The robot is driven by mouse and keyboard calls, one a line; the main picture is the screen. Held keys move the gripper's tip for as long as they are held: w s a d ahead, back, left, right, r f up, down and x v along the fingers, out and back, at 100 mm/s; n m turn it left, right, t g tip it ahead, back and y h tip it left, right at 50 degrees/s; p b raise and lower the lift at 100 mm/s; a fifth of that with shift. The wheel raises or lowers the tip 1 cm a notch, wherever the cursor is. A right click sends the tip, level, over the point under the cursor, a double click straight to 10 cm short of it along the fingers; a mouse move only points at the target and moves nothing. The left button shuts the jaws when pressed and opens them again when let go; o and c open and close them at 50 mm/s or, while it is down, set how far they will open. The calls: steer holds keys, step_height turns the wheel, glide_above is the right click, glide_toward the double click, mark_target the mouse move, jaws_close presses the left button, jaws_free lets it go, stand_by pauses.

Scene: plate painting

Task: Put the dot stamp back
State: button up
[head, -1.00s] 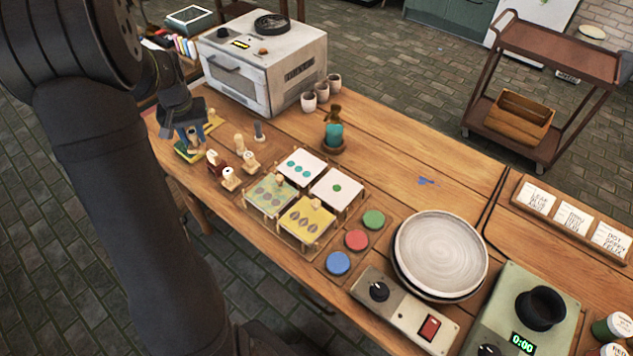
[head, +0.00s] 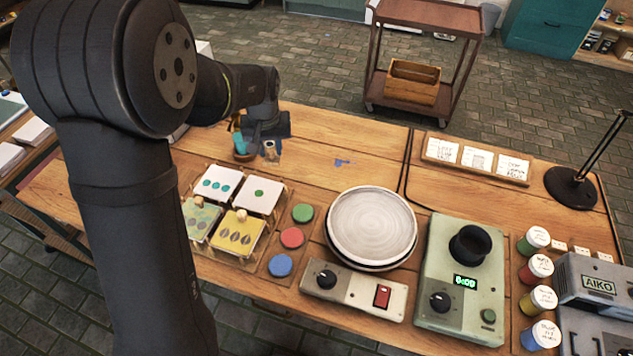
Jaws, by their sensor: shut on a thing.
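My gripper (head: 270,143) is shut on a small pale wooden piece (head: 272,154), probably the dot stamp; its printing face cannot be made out. The stamps seen earlier at the table's left are hidden behind my arm or out of view.
Several pattern cards, including a yellow one (head: 238,236), stand in front of my gripper, beside green (head: 303,213), red (head: 292,237) and blue (head: 280,265) pads. A round plate (head: 371,226) sits to the right. The table between gripper and card rack (head: 476,162) is mostly clear.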

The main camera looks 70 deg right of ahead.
steer(key=s+d+f+m, duration=0.1)
steer(key=s+m, duration=0.2)
steer(key=s, duration=1.7)
steer(key=shift+w+d+f, duration=0.85)
steer(key=shift+w+f, duration=0.75)
steer(key=shift+f, duration=0.2)
steer(key=shift+w+d+f, duration=0.9)
steer(key=shift+w+f, duration=0.75)
steer(key=shift+f, duration=0.15)
steer(key=shift+w+d+f, duration=0.85)
steer(key=shift+w+f, duration=0.75)
steer(key=shift+f, duration=0.2)
steer(key=shift+f, duration=0.2)
steer(key=o, duration=0.8)
steer(key=shift+r, duration=0.1)
step_height(320, 180, up, 12)
steer(key=a, duration=0.1)
steer(key=shift+s+a, duration=0.15)
steer(key=shift+a, duration=0.1)
